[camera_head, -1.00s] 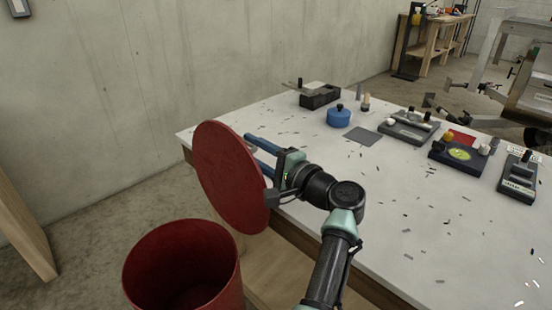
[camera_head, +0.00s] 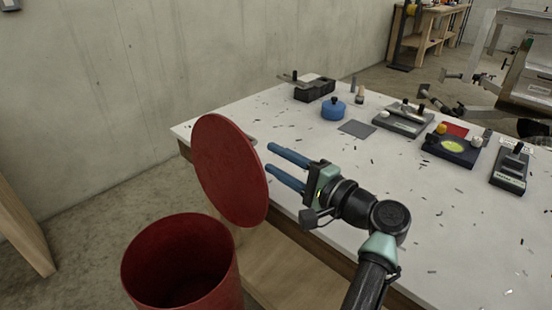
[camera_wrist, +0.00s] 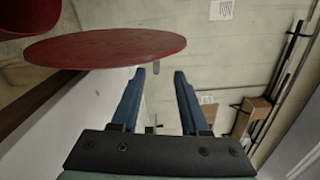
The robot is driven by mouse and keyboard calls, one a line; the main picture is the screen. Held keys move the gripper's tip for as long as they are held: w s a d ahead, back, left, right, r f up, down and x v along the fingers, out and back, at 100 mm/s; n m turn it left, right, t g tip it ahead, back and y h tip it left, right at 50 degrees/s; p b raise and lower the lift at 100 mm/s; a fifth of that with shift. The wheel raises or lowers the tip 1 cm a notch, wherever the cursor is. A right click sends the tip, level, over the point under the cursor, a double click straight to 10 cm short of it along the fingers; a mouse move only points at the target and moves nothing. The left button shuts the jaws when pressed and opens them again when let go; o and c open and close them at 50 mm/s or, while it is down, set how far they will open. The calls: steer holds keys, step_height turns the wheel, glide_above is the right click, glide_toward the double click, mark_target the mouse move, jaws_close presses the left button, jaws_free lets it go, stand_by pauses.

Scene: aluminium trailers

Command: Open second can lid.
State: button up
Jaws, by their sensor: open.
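A red can (camera_head: 180,262) stands on the floor at the lower left, in front of the table, and its mouth is uncovered. Its round red lid (camera_head: 230,170) stands raised and nearly upright at the can's table side. My gripper (camera_head: 270,165) is to the right of the lid over the table's near left corner, with its blue fingers apart and nothing between them. In the wrist view the lid (camera_wrist: 105,48) lies beyond and to the left of my open fingertips (camera_wrist: 160,70), and part of the can (camera_wrist: 28,15) shows at the top left corner.
The white-topped table (camera_head: 300,240) carries a blue round container (camera_head: 334,111), a black box (camera_head: 314,90) and several small devices toward the back and right. Small dark scraps are scattered on it. A concrete wall (camera_head: 150,80) stands behind. A wooden board (camera_head: 20,230) is at the left.

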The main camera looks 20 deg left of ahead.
steer(key=p+v, duration=0.3)
steer(key=v, duration=1.1)
steer(key=shift+p, duration=0.3)
stand_by(0.5)
steer(key=shift+s+d, duration=0.1)
